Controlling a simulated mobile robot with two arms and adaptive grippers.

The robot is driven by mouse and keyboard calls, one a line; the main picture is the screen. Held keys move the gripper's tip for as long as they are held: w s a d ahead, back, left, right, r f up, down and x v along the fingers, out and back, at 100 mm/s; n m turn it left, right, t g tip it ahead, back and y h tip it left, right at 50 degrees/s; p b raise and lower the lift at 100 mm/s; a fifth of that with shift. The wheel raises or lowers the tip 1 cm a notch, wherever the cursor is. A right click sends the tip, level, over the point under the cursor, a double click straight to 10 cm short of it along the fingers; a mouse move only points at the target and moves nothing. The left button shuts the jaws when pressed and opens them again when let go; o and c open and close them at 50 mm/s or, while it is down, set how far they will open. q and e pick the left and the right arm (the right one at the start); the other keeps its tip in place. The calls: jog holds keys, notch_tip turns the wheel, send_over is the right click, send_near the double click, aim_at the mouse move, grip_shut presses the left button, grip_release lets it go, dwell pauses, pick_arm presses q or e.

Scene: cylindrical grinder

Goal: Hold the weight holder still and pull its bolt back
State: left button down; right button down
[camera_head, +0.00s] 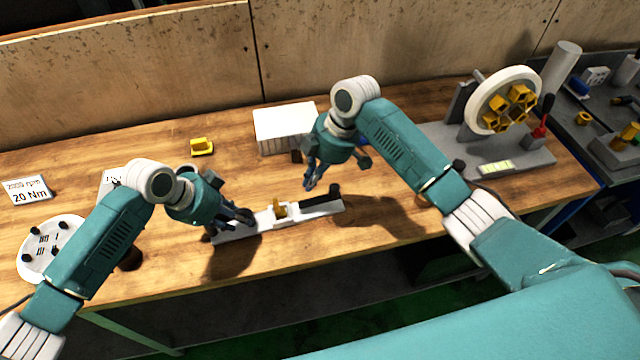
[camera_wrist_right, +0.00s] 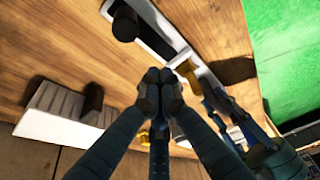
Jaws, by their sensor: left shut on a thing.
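The weight holder (camera_head: 304,214) is a long white bar lying on the wooden bench, with a yellow piece (camera_head: 280,209) near its middle. The black knob of its bolt (camera_head: 334,191) is at its right end. In the right wrist view the knob (camera_wrist_right: 125,24) is at the top and the yellow piece (camera_wrist_right: 187,70) is right of centre. My left gripper (camera_head: 246,218) is shut on the left part of the holder; its fingers hide the exact contact. My right gripper (camera_head: 311,184) hangs above and behind the holder, apart from the knob. Its fingertips (camera_wrist_right: 160,78) are together and empty.
A white ribbed box (camera_head: 284,127) and a yellow part (camera_head: 201,147) stand behind. A grey fixture with a white ring (camera_head: 504,99) stands at the right. A round white plate (camera_head: 50,249) and a "20 Nm" card (camera_head: 28,191) lie at the left.

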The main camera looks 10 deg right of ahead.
aim_at(322, 197)
pick_arm(q)
jog(key=shift+a+f, duration=0.1)
pick_arm(e)
jog(key=v, duration=0.8)
pick_arm(q)
jog(key=c, duration=1.3)
grip_release()
jog(key=shift+o, duration=0.4)
jog(key=shift+r, duration=0.4)
jog(key=v, duration=1.1)
jog(key=shift+r, duration=0.1)
